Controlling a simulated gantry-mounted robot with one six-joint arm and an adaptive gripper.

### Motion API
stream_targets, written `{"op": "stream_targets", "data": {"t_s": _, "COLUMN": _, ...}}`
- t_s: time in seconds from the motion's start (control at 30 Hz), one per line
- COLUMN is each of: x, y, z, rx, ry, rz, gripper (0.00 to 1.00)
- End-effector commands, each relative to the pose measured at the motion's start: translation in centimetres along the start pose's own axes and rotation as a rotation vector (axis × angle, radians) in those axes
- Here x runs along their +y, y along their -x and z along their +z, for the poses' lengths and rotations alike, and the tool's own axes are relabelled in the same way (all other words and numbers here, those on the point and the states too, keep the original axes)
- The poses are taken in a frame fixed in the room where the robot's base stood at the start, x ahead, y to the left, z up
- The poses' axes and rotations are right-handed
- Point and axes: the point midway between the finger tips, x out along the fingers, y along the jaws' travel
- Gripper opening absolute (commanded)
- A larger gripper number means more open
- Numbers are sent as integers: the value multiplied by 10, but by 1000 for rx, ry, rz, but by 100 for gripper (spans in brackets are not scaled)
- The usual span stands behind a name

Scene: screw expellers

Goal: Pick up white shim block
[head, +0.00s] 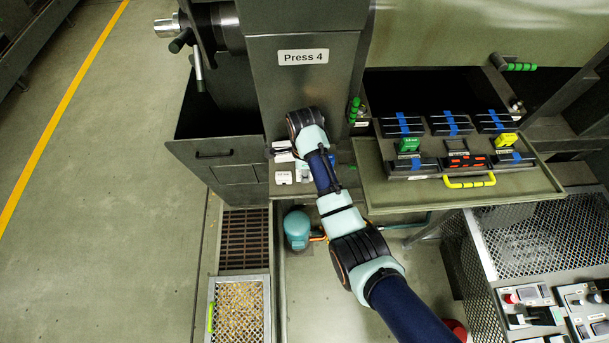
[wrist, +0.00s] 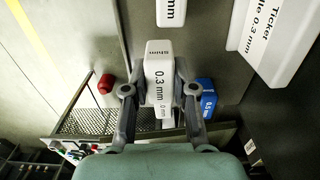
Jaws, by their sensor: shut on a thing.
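A white shim block (wrist: 158,72) marked "shim 0.3 mm" sits between the two fingers of my gripper (wrist: 160,92) in the wrist view. The fingers press on its left and right sides, so my gripper is shut on it. In the head view the arm's wrist hides the fingers and I cannot tell the held block apart there.
Another white block (wrist: 171,12) lies just beyond. A white ticket holder (wrist: 275,40) stands at right, with a blue 0.5 mm block (wrist: 205,97) close to the right finger. In the head view, white blocks (head: 283,177) lie below Press 4, and a tool tray (head: 390,196) is at right.

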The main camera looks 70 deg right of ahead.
Motion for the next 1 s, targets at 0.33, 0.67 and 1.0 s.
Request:
{"op": "stream_targets", "data": {"t_s": 0.33, "x": 0, "y": 126, "z": 0, "rx": 0, "ry": 0, "rz": 0, "gripper": 0}}
{"op": "stream_targets", "data": {"t_s": 0.67, "x": 0, "y": 167, "z": 0, "rx": 0, "ry": 0, "rz": 0, "gripper": 0}}
{"op": "stream_targets", "data": {"t_s": 1.0, "x": 0, "y": 166, "z": 0, "rx": 0, "ry": 0, "rz": -1, "gripper": 0}}
